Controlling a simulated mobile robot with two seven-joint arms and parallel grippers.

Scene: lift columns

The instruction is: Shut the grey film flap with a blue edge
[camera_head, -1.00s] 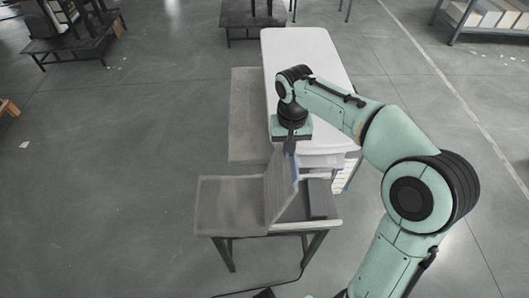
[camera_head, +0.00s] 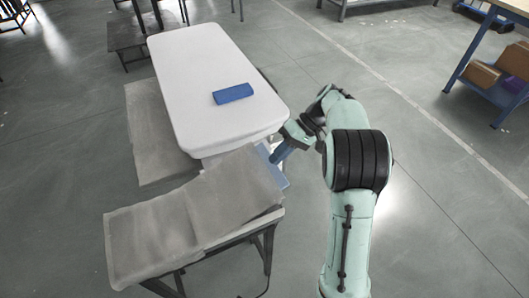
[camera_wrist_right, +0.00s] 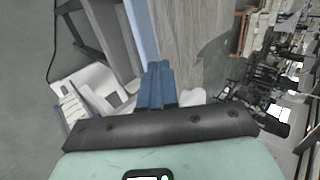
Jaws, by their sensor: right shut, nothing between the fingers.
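The grey film flap (camera_head: 238,190) extends over the right part of a grey bench and hides the dark box under it in the head view. It looks tilted, but I cannot tell how far it stands up. Its blue edge (camera_head: 273,166) is at the far right end. In the right wrist view the blue edge (camera_wrist_right: 141,28) runs beside the grey film (camera_wrist_right: 185,40). My right gripper (camera_head: 279,156) is shut and empty, close to the blue edge; contact is unclear. Its blue fingers show in the wrist view (camera_wrist_right: 155,85). My left gripper is out of view.
The bench's left part is a flat grey surface (camera_head: 145,240). A grey mat (camera_head: 150,130) lies left of the table. Open floor is on the right, with a shelf of boxes (camera_head: 500,75) further off.

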